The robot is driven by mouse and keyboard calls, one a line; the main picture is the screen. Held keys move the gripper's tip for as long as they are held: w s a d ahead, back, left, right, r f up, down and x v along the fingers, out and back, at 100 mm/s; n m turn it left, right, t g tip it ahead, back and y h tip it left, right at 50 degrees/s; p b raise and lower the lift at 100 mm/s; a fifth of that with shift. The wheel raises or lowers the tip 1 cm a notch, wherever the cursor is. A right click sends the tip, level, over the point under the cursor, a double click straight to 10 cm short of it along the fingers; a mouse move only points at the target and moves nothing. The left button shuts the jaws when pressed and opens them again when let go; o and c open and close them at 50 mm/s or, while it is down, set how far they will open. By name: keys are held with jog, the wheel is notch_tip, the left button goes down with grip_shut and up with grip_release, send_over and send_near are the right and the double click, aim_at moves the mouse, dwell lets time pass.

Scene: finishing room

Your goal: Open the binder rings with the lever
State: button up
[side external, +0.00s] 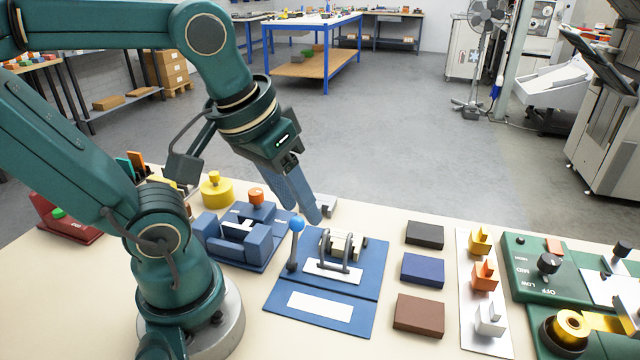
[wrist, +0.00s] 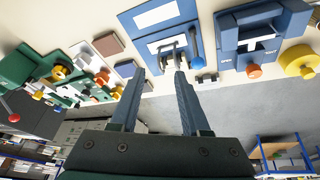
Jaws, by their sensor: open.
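The blue binder (side external: 318,312) lies open on the bench in the side view, with white label panels. Its dark metal rings (side external: 347,262) arch over the spine; I cannot tell whether they are closed. The lever (side external: 293,250) stands nearly upright at the rings' left, topped by a light blue ball. My gripper (side external: 312,216) is open and empty, pointing down just behind and right of the ball. In the wrist view, the binder (wrist: 158,17) is beyond my gripper (wrist: 159,72), and the lever (wrist: 196,48) shows just right of the right finger. I see no clear contact.
A blue clamp-like fixture (side external: 237,240) with an orange knob stands left of the binder, near a yellow knob (side external: 216,190). Dark, blue and brown blocks (side external: 419,315) lie to its right, then a panel of coloured clips (side external: 484,335) and a green dial unit (side external: 540,285).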

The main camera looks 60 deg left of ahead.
jog(key=w+a+n+g, duration=0.3)
jog(key=n, duration=0.1)
jog(key=n+g, duration=0.3)
jog(key=n, duration=0.1)
send_near(294, 237)
jog(key=shift+y, duration=0.3)
jog(key=f, duration=0.3)
jog(key=a+f, duration=0.1)
jog(key=f, duration=0.3)
jog(key=s+f, duration=0.1)
jog(key=f, duration=0.3)
jog(key=shift+a+f, duration=0.15)
jog(key=shift+a, duration=0.25)
grip_shut()
jog(key=shift+w, duration=0.1)
